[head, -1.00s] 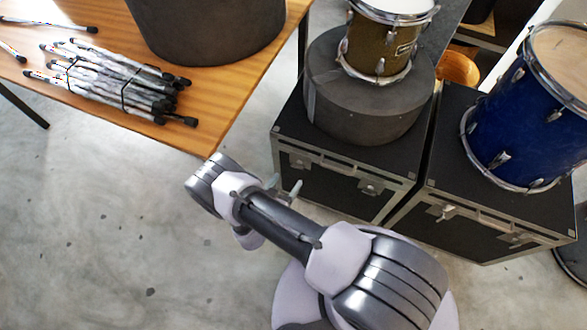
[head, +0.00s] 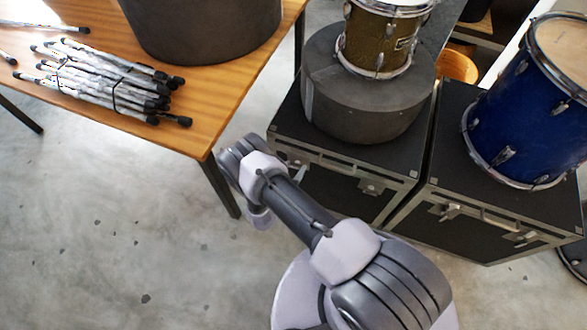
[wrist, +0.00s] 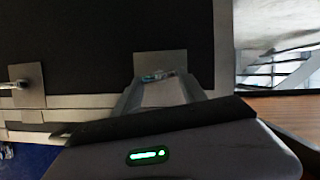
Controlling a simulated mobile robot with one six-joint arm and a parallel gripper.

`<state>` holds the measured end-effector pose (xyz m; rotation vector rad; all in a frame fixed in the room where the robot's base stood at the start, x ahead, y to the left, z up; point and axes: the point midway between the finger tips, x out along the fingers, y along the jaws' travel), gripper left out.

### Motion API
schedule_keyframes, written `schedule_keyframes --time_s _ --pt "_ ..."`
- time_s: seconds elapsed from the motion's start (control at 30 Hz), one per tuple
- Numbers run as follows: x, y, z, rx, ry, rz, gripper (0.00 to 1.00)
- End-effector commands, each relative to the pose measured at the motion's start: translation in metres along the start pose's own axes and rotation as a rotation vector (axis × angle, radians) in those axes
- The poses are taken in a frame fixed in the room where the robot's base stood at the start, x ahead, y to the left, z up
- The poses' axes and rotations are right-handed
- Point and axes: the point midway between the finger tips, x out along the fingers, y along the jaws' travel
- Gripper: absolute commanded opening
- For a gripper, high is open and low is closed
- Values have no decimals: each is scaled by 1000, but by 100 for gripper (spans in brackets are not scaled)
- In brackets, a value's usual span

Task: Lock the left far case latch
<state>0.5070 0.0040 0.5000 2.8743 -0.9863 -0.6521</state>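The left black case (head: 335,190) stands under a grey round drum case. Its left latch is mostly hidden by my arm in the head view. In the wrist view, the latch's metal plate (wrist: 160,65) shows on the dark case front, with a small blurred latch part (wrist: 157,77) in front of it. My gripper (wrist: 162,85) is at this latch, its two grey fingers apart on either side of the latch part. I cannot tell whether they touch it. The case's other latch (head: 370,185) also shows in the wrist view (wrist: 20,86).
A wooden table (head: 225,95) with bundled sticks (head: 110,80) is left of the case, close to my arm. A second black case (head: 470,215) with a blue drum (head: 525,110) stands at right. A gold drum (head: 378,42) sits on the round case (head: 365,95). Floor is clear at lower left.

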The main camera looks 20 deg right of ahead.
Motion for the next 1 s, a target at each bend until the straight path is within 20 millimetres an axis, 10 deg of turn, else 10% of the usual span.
schedule_keyframes --time_s 1.0 --pt "0 -7 4 -554 -1 230 8"
